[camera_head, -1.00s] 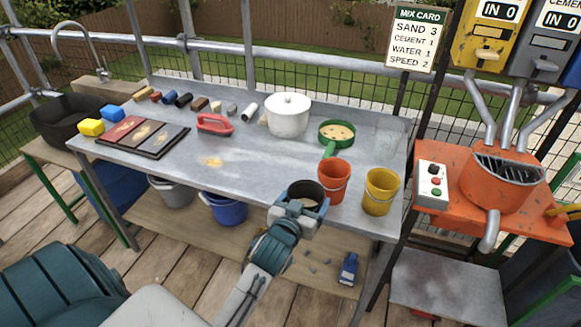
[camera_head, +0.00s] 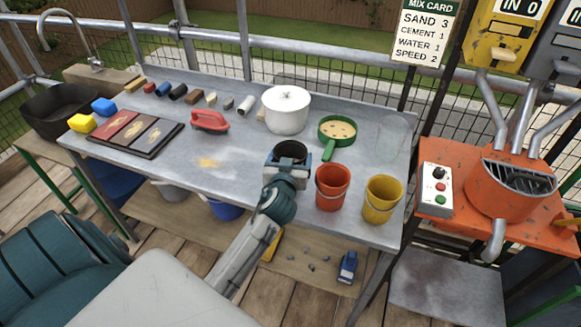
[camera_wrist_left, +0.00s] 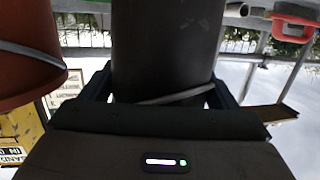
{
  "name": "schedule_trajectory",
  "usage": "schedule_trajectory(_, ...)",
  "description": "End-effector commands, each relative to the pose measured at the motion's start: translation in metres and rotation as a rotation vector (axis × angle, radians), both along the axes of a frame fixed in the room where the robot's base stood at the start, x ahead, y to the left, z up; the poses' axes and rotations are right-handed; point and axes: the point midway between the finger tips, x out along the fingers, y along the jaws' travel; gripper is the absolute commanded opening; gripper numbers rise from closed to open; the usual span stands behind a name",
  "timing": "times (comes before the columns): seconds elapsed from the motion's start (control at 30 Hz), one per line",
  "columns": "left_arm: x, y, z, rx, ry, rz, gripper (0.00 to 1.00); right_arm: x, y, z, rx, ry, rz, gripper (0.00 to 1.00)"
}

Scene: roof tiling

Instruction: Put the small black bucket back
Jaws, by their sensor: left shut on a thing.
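The small black bucket (camera_head: 291,151) is in my left gripper (camera_head: 287,168) over the front part of the grey table (camera_head: 235,150). The gripper is shut on it, and the bucket looks upright. In the left wrist view the dark bucket (camera_wrist_left: 168,45) fills the middle between the two fingers (camera_wrist_left: 165,95). A red bucket (camera_head: 332,187) stands just to its right, and a yellow bucket (camera_head: 382,199) stands farther right. I cannot tell whether the black bucket's base touches the table. My right gripper is not in view.
Behind the bucket are a white lidded pot (camera_head: 286,110) and a green sieve (camera_head: 337,131). A red float (camera_head: 209,121) lies to the left, near a tray of colour samples (camera_head: 135,132). An orange mixer stand (camera_head: 510,190) is at the right. The table left of the bucket is mostly clear.

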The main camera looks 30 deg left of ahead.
Motion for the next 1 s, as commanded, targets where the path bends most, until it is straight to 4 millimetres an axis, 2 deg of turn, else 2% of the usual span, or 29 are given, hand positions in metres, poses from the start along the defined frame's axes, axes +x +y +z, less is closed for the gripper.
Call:
schedule_trajectory(0.23,0.0,0.0,-0.03,0.001,-0.001,-0.002,0.38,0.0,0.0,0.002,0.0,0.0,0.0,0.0)
schedule_trajectory(0.6,0.0,0.0,-0.036,0.001,-0.003,-0.002,0.38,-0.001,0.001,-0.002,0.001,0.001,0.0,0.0)
schedule_trajectory(0.63,0.0,0.0,-0.037,0.0,0.0,-0.002,0.84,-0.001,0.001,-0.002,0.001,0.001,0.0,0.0)
schedule_trajectory(0.7,0.0,0.0,-0.036,0.0,0.0,-0.002,0.97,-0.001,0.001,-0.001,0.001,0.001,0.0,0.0)
schedule_trajectory(0.73,0.0,0.0,-0.036,0.0,0.0,-0.002,1.0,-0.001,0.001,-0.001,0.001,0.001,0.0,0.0)
schedule_trajectory(1.0,0.0,0.0,-0.033,0.001,0.0,-0.002,1.0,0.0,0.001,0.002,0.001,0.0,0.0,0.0)
